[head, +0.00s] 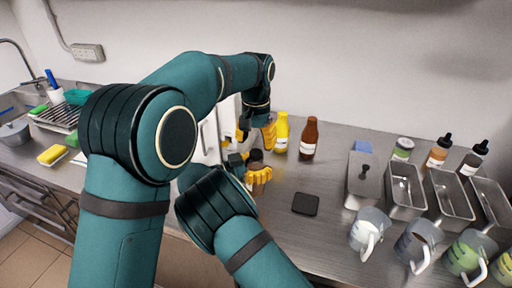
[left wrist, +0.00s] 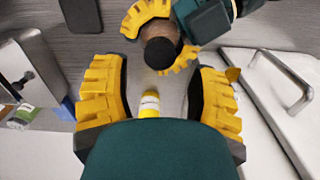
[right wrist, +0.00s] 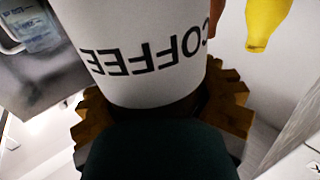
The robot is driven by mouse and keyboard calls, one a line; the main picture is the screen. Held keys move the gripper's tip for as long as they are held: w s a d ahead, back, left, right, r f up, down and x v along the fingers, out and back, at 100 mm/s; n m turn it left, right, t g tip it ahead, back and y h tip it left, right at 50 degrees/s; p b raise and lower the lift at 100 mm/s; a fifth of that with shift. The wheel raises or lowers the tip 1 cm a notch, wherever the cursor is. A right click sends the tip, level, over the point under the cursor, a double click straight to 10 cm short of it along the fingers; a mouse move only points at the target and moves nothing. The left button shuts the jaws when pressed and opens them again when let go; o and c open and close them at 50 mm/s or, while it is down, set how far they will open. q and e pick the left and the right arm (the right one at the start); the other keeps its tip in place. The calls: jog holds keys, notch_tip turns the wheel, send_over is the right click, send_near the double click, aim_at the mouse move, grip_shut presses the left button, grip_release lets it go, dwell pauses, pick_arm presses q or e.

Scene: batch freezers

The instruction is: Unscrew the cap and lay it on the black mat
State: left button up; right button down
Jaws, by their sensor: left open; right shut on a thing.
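A container with a white label reading COFFEE (right wrist: 145,50) fills the top of the right wrist view, upside down there. My right gripper (head: 258,177) is shut on it. In the left wrist view its round dark cap (left wrist: 160,53) faces the camera, with the right gripper's yellow fingers around the body below. My left gripper (left wrist: 158,95) is open; the cap lies just beyond its fingertips, not between them. In the head view the left gripper (head: 269,134) hangs above the container, partly hidden by my arm. The black mat (head: 305,204) lies bare on the steel counter.
A yellow bottle (head: 281,133) and a brown bottle (head: 309,140) stand behind the grippers. A sink and rack (head: 60,115) are at left. The counter around the mat is clear.

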aim_at(256, 152)
pick_arm(q)
jog(key=shift+o, duration=0.6)
jog(key=shift+r, duration=0.15)
jog(key=m, duration=0.3)
jog(key=shift+r, duration=0.3)
jog(key=m, duration=0.2)
jog(key=r+m, duration=0.1)
jog(key=m, duration=0.4)
jog(key=r+m, duration=0.1)
jog(key=m, duration=0.1)
jog(key=shift+m, duration=0.4)
jog(key=m, duration=0.3)
jog(key=shift+r+m, duration=0.3)
jog(key=shift+r, duration=0.1)
jog(key=shift+f, duration=4)
grip_shut()
